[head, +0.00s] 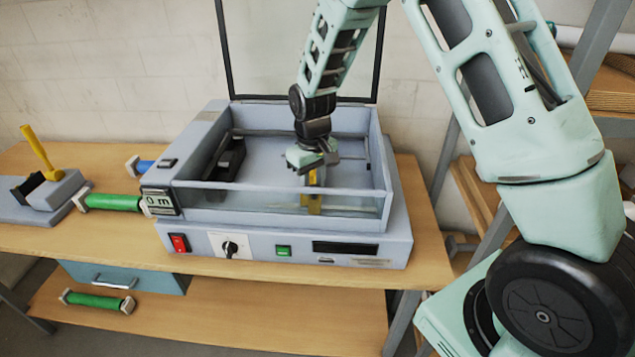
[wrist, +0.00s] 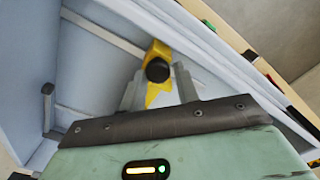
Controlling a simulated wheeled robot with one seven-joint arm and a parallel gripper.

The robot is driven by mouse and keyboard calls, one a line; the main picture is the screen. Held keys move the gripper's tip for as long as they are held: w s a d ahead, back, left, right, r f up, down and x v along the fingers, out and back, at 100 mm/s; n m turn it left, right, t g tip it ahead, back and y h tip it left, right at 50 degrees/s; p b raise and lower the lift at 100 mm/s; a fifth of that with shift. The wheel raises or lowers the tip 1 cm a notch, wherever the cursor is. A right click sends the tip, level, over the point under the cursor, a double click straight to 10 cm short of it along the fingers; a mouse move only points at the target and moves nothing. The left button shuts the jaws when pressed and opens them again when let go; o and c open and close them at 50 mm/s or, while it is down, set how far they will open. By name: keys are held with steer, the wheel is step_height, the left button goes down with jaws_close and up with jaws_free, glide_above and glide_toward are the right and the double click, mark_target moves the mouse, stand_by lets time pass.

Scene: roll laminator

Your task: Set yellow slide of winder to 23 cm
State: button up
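The yellow slide (head: 313,198) stands inside the open grey-blue machine, right of its middle and close to the front glass wall. In the wrist view the slide (wrist: 158,52) is yellow with a round black knob facing me. My gripper (head: 312,168) reaches down into the machine from above, at the top of the slide. In the wrist view my gripper's two grey fingers (wrist: 158,88) stand one on each side of the slide, with gaps between them and it. The gripper looks open. No scale reading is legible.
The machine's walls (head: 382,195) enclose my gripper, and its raised lid frame (head: 228,50) stands behind. A black block (head: 227,158) sits inside at the left. Green rollers (head: 112,202) and a yellow-handled device (head: 50,185) lie to the left. A shelf rack is at the right.

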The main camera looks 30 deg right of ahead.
steer(key=shift+o, duration=1.1)
steer(key=shift+a, duration=0.2)
steer(key=shift+d, duration=0.1)
steer(key=shift+w+d, duration=0.1)
steer(key=shift+r, duration=0.1)
steer(key=shift+w+r, duration=0.1)
steer(key=shift+r, duration=0.15)
step_height(320, 180, up, 17)
steer(key=b, duration=0.5)
steer(key=shift+s+a, duration=0.2)
steer(key=shift+s, duration=0.05)
steer(key=shift+f, duration=0.15)
